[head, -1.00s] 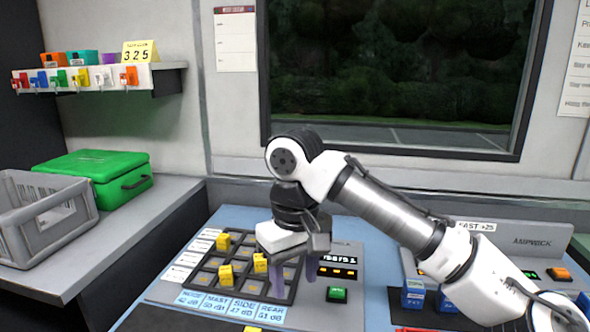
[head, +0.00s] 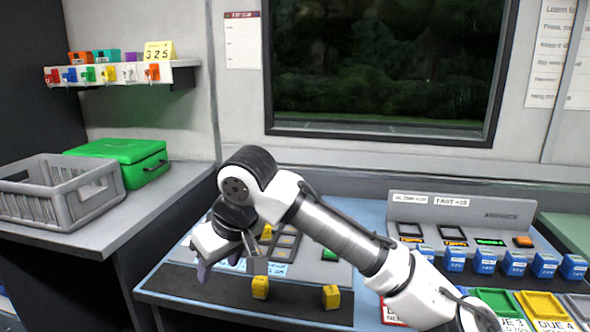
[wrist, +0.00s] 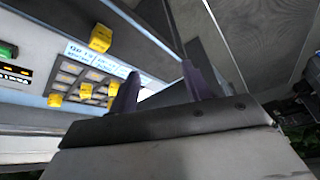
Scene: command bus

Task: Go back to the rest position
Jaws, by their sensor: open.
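My gripper (head: 205,272) hangs over the front left part of the blue desk (head: 150,290), pointing down. Its purple fingers are apart in the wrist view (wrist: 160,90), with nothing between them. My arm bends up and reaches in from the lower right of the head view. It hides much of the panel with the button grid (head: 285,242) behind it. The gripper touches no block that I can see.
Yellow blocks stand at the desk's front, one near the gripper (head: 260,288) and one farther right (head: 331,297). Blue blocks (head: 485,261) line the right console. A grey crate (head: 85,200) and green case (head: 130,160) sit on the left counter.

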